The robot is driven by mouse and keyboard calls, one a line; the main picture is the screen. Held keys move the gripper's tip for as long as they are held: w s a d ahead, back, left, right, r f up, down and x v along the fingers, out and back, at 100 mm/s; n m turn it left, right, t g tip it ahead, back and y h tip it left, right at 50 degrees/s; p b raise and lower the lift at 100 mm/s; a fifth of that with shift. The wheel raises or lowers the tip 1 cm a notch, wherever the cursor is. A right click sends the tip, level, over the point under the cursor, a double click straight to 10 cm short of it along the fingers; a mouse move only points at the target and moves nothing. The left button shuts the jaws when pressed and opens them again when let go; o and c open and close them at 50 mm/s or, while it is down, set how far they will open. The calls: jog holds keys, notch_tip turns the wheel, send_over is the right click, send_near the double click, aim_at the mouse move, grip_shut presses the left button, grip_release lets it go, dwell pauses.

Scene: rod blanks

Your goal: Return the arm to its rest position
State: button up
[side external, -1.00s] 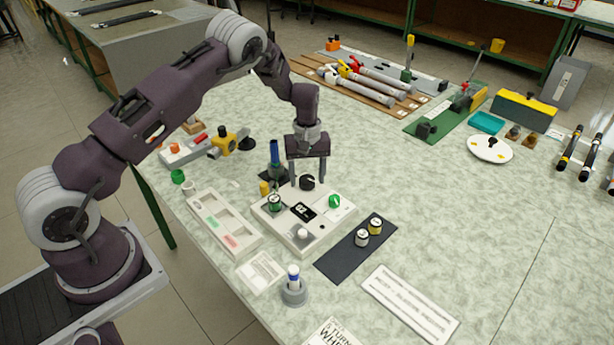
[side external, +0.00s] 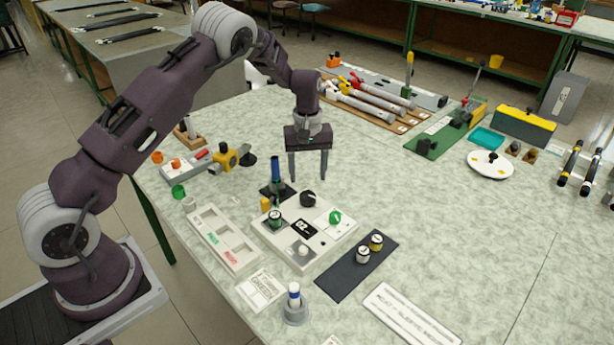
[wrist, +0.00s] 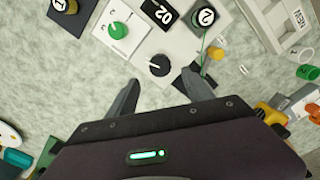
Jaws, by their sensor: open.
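My gripper (side external: 307,178) is open and empty, held above the table just behind the white control panel (side external: 322,249). In the wrist view its two fingers (wrist: 160,97) stand wide apart with nothing between them. The panel carries a black knob (side external: 308,199), a green knob (side external: 335,217), a display reading 02 and a green-and-black numbered cylinder (side external: 275,219). In the wrist view the black knob (wrist: 159,65) lies just beyond the fingertips, apart from them. A blue upright cylinder (side external: 275,171) stands left of the gripper in the side view.
A dark mat (side external: 357,265) holds two numbered cylinders. A white compartment tray (side external: 224,241) lies left of the panel. A yellow clamp fixture (side external: 226,158) stands at the table's left side. Tubes on a wooden rack (side external: 368,102) lie behind.

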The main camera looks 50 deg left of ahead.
jog(key=s+d+r+m+t, duration=0.1)
jog(key=s+d+r+m, duration=0.15)
jog(key=s+r, duration=0.4)
jog(key=s+d+r+m+t+h, duration=0.1)
jog(key=s+d+r, duration=0.2)
jog(key=r, duration=0.7)
jog(key=s+d+r+m+t, duration=0.1)
jog(key=s+d+r+m, duration=0.1)
jog(key=s+r, duration=0.45)
jog(key=s+d+r+m+t, duration=0.1)
jog(key=s+m, duration=0.1)
jog(key=s, duration=0.7)
jog(key=s+d+r+m+t+y, duration=0.1)
jog(key=s+d+m, duration=0.1)
jog(key=s, duration=0.8)
jog(key=shift+r+m+t, duration=0.25)
jog(key=shift+m+t, duration=0.05)
jog(key=shift+m, duration=0.35)
jog(key=shift+w, duration=0.1)
